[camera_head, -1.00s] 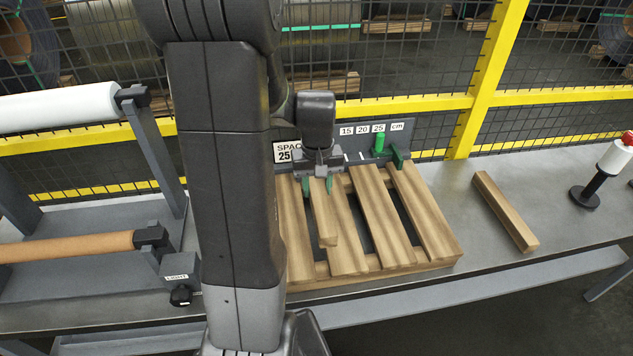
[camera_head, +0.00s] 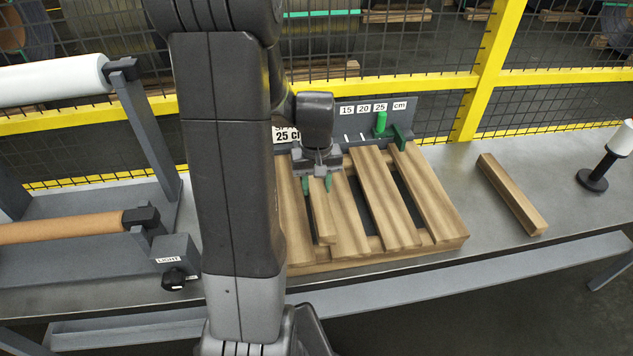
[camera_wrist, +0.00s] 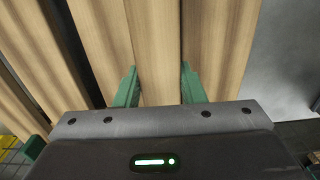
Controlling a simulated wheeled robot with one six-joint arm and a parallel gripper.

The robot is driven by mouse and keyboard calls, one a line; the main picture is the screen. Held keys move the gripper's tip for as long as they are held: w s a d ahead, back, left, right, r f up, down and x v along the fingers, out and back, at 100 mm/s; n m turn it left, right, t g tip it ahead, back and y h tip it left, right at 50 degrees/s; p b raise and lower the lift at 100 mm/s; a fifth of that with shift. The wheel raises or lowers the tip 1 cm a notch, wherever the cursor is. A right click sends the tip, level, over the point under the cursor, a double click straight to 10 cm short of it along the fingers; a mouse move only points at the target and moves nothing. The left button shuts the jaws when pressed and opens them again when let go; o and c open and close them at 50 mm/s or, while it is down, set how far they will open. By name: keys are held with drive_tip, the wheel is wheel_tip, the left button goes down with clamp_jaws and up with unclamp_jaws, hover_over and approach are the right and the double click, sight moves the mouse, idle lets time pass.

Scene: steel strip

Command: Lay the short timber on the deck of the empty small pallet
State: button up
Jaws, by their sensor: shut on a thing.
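The short timber (camera_head: 322,215) is a pale wooden bar held lengthwise between the green fingertips of my gripper (camera_head: 318,184). In the wrist view the timber (camera_wrist: 156,50) runs away between the two green fingers (camera_wrist: 158,88), which are shut on its sides. The small pallet (camera_head: 440,205) lies on the steel bench with spaced deck boards. The timber is over its left part, roughly parallel to the boards, overlapping the second board from the left. I cannot tell whether it touches the deck. My arm hides the pallet's left edge.
Another wooden bar (camera_head: 512,195) lies on the bench right of the pallet. A gauge plate with green pegs (camera_head: 381,122) stands behind the pallet. Rolls on a rack (camera_head: 60,225) are at left, a black stand (camera_head: 593,178) at far right. Yellow-framed mesh fencing stands behind.

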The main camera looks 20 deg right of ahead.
drive_tip(key=shift+f, duration=0.65)
drive_tip(key=shift+f+b, duration=0.3)
drive_tip(key=shift+b, duration=0.2)
drive_tip(key=o, duration=1.2)
wheel_tip(320, 180, up, 14)
drive_tip(key=shift+p, duration=0.3)
drive_tip(key=shift+f, duration=0.15)
wheel_tip(320, 180, down, 14)
drive_tip(key=shift+r, duration=0.45)
drive_tip(key=shift+b, duration=0.3)
